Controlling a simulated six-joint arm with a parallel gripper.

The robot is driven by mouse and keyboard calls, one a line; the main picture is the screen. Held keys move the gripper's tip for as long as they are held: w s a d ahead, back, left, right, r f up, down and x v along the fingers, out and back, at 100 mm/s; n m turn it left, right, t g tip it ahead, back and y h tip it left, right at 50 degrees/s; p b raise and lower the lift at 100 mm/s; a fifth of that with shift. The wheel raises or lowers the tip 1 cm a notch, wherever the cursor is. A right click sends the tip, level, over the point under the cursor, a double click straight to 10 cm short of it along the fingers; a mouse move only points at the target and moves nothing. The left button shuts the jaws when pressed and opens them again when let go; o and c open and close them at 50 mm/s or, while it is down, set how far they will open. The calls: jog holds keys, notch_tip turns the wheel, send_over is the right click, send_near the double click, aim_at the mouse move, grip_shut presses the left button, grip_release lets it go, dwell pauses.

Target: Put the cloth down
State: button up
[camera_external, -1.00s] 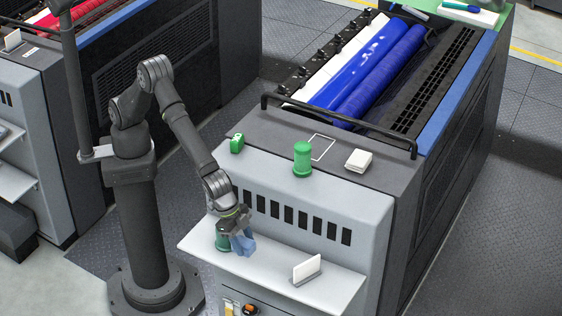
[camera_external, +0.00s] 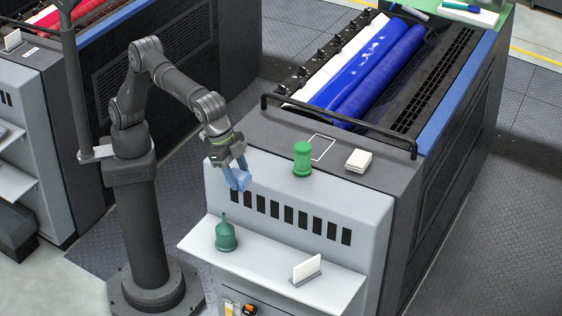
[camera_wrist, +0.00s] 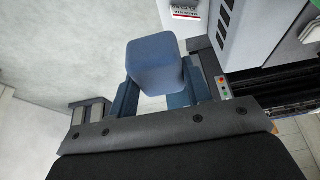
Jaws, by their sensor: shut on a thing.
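The blue cloth (camera_external: 238,179) hangs from my gripper (camera_external: 231,167), in front of the upper front face of the near ink unit. In the wrist view the cloth (camera_wrist: 154,66) is a rounded blue-grey block between the two fingers of my gripper (camera_wrist: 158,88). My gripper is shut on it. The cloth is above and apart from the pale shelf (camera_external: 275,262).
On the shelf stand a dark green bottle (camera_external: 226,236) and a white card in a holder (camera_external: 306,268). On the unit's top are a green canister (camera_external: 302,158), a white outlined rectangle (camera_external: 323,147) and a white pad stack (camera_external: 358,160). A black rail (camera_external: 340,122) crosses behind.

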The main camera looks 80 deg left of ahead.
jog(key=shift+w+a+r, duration=0.15)
jog(key=shift+r, duration=0.45)
jog(key=shift+w+a+r, duration=0.1)
jog(key=shift+a+r, duration=0.05)
jog(key=shift+r, duration=0.4)
jog(key=w+a+n+t+y, duration=0.15)
jog(key=w+a, duration=0.35)
jog(key=a, duration=1)
jog(key=w+a+n+g, duration=0.1)
jog(key=w+a+n, duration=0.3)
jog(key=a, duration=1)
jog(key=shift+m+t, duration=0.25)
jog(key=shift+m, duration=0.2)
jog(key=w+a+f, duration=0.1)
jog(key=w+f, duration=0.2)
jog(key=f, duration=0.1)
jog(key=w+a+f, duration=0.2)
jog(key=w+f, duration=0.2)
jog(key=w+a+f, duration=0.2)
jog(key=w+f, duration=0.1)
jog(key=f, duration=0.1)
jog(key=shift+w, duration=0.4)
jog(key=shift+w+a+f, duration=0.2)
jog(key=shift+w+f, duration=0.05)
jog(key=shift+f, duration=1.9)
